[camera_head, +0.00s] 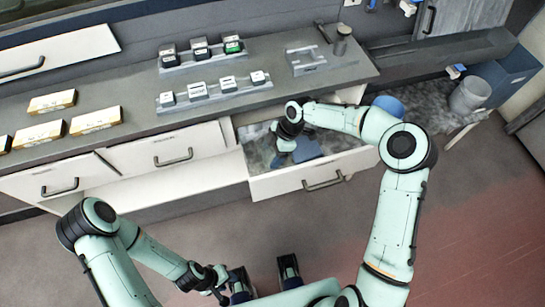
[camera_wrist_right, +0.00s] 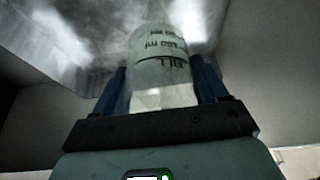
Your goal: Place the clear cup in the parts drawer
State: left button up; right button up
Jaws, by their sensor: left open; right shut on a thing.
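The open parts drawer (camera_head: 310,172) is pulled out below the counter. My right gripper (camera_head: 284,150) reaches down inside it. In the right wrist view, the blue fingers of my right gripper (camera_wrist_right: 160,88) are shut on the sides of the clear cup (camera_wrist_right: 160,70), which has dark printed markings. The cup is in or just above the drawer; whether it touches the bottom cannot be told. It cannot be made out clearly in the head view. My left gripper (camera_head: 220,283) is open, low in front of my body, away from the drawer.
The grey counter (camera_head: 130,125) holds yellow boxes (camera_head: 95,120) and racks of small blocks (camera_head: 212,88). Closed drawers (camera_head: 170,150) lie left of the open one. A blue object (camera_head: 306,148) is in the drawer. A grey bin (camera_head: 470,95) stands at right.

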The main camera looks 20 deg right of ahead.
jog(key=shift+f, duration=1.85)
jog(key=shift+f, duration=0.15)
jog(key=o, duration=1)
jog(key=v, duration=1.2)
jog(key=shift+r+p, duration=0.25)
jog(key=shift+p, duration=0.05)
